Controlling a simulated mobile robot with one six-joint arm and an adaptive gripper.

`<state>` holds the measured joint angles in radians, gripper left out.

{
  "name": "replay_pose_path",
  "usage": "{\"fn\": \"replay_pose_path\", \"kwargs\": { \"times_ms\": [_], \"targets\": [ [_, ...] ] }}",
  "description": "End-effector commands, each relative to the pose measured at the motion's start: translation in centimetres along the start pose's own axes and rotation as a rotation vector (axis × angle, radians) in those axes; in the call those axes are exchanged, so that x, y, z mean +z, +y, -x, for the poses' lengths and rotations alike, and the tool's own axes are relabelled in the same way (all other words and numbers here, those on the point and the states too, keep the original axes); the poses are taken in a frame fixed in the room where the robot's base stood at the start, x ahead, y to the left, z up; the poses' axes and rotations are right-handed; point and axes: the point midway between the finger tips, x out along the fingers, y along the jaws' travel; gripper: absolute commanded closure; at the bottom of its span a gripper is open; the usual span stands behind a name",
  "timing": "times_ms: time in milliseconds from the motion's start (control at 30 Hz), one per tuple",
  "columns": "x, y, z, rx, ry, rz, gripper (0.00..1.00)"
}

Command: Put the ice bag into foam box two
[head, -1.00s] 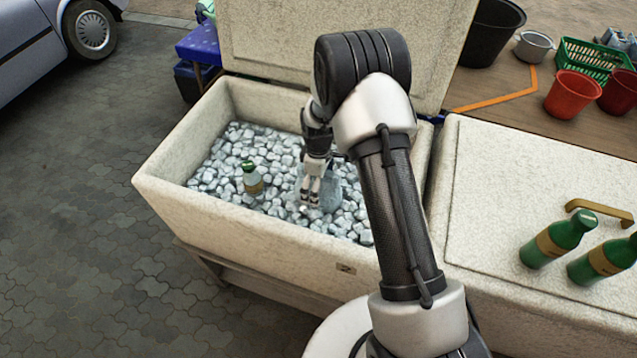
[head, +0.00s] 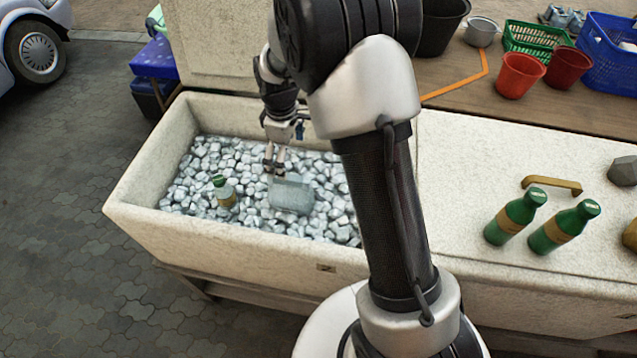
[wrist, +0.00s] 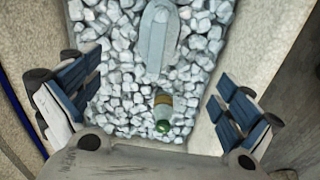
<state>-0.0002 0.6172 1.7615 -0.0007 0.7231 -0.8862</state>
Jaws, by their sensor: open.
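The ice bag (head: 291,194), a pale grey-blue block, lies on the ice cubes inside the open foam box (head: 230,240), whose front carries a small tag that seems to read 2. My gripper (head: 274,166) is above the ice at the bag's upper left, apart from it and empty.
A green bottle (head: 224,191) stands in the ice left of the bag. The box's lid (head: 215,45) stands raised behind. A closed box to the right carries more green bottles (head: 515,217) and a brass handle (head: 552,185). Buckets and baskets stand behind it.

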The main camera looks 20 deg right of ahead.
Motion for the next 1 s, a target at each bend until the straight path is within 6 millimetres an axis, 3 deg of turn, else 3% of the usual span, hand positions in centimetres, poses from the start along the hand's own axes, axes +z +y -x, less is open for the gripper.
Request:
{"fn": "replay_pose_path", "kwargs": {
  "times_ms": [33, 200, 300, 433, 567, 700, 833, 1000],
  "targets": [
    [0.5, -0.6, 3.2, 0.023, 0.02, -0.044, 0.01],
    [3.5, -4.1, 11.7, 0.075, 0.077, -0.233, 0.01],
    [5.7, -6.9, 15.7, 0.101, 0.116, -0.345, 0.01],
    [8.9, -10.8, 19.5, 0.129, 0.171, -0.488, 0.01],
    [12.2, -14.8, 21.8, 0.15, 0.232, -0.629, 0.01],
    [15.2, -18.5, 22.5, 0.162, 0.29, -0.758, 0.01],
    [16.9, -20.6, 22.4, 0.165, 0.326, -0.838, 0.01],
    [17.7, -21.6, 22.2, 0.165, 0.343, -0.88, 0.01]
  ]
}}
